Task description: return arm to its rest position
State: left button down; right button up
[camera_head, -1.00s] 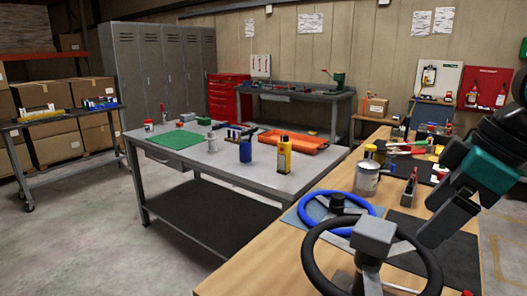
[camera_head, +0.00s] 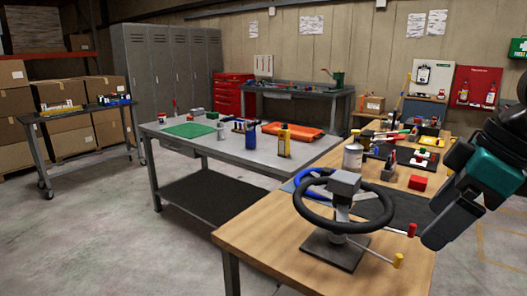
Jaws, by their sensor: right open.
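My right arm comes in from the right edge, black with a teal band. Its dark gripper (camera_head: 436,240) points down and left, beside the front right part of the wooden bench (camera_head: 262,238). The gap between its fingers is hard to make out, but it is open, and I see nothing held in it. A black steering wheel (camera_head: 310,217) on a stand with a dark square base (camera_head: 335,251) is left of the gripper, apart from it in the picture. Levers with a red knob (camera_head: 412,230) and a yellow knob (camera_head: 398,260) stick out from the stand towards the gripper. My left gripper is out of view.
A can (camera_head: 352,158), a red block (camera_head: 417,183) and tools crowd the bench's far part. A grey metal table (camera_head: 215,160) stands to the left. Open floor (camera_head: 110,230) is at the left front.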

jog(key=w+a+f+m+t+y, duration=0.1)
jog(key=w+a+f, duration=0.15)
jog(key=f, duration=0.45)
jog(key=w+a+f+m+t+y, duration=0.15)
jog(key=a+f, duration=0.25)
jog(key=f, duration=0.4)
jog(key=w+a+f+m+t+y, duration=0.1)
jog(key=w+a+f+m+t, duration=0.2)
jog(key=f, duration=0.4)
jog(key=s+d+f+m+t+h, duration=0.2)
jog(key=s+f+h, duration=0.3)
jog(key=s+f, duration=1.2)
notch_tip(320, 180, down, 2)
jog(key=shift+s+d+f, duration=0.1)
jog(key=shift+s+d, duration=0.1)
jog(key=shift+s, duration=0.1)
jog(key=shift+m+t, duration=0.25)
